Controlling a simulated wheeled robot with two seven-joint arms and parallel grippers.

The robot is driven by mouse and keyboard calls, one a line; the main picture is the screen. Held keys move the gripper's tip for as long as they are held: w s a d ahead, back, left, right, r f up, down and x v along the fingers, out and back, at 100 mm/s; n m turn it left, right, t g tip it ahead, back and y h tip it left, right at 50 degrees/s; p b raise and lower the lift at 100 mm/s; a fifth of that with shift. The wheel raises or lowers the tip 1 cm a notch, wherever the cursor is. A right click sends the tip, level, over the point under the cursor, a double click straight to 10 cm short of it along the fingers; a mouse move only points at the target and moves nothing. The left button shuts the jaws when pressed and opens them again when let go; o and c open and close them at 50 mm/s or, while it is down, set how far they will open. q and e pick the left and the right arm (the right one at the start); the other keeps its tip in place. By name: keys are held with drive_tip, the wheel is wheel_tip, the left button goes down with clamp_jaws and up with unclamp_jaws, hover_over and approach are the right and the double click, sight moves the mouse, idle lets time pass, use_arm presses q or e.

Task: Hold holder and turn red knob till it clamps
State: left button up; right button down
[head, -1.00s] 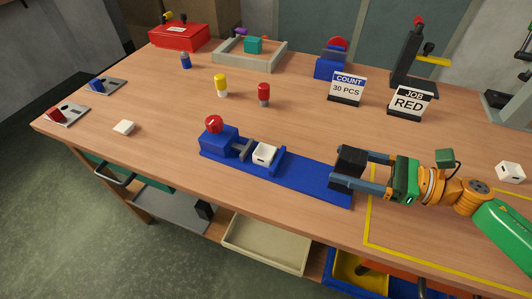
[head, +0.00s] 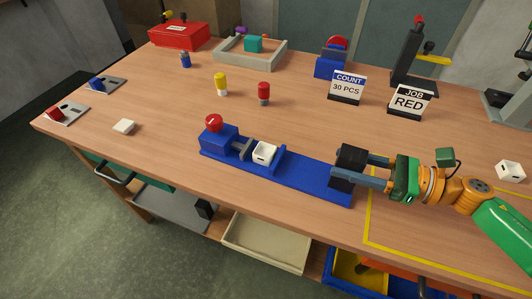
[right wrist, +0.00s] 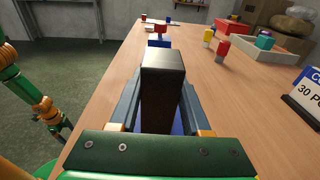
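The blue holder (head: 310,176) lies on the table as a long base, with a red knob (head: 214,122) at its left end. A grey jaw (head: 241,148) stands between the knob and a hollow white part (head: 265,152), with a small gap between jaw and part. My right gripper (head: 350,168) is shut on the black block at the holder's right end. That black block (right wrist: 163,85) stands between both fingers in the right wrist view. My left arm shows at the left of the right wrist view; its gripper (right wrist: 62,127) is small there, its opening unclear.
A yellow bottle (head: 221,85) and a red bottle (head: 264,93) stand behind the holder. A white piece (head: 123,126) lies at left. The table around the knob is clear.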

use_arm(q)
drive_tip(key=shift+f+b, duration=0.45)
idle(1.6)
idle(1.3)
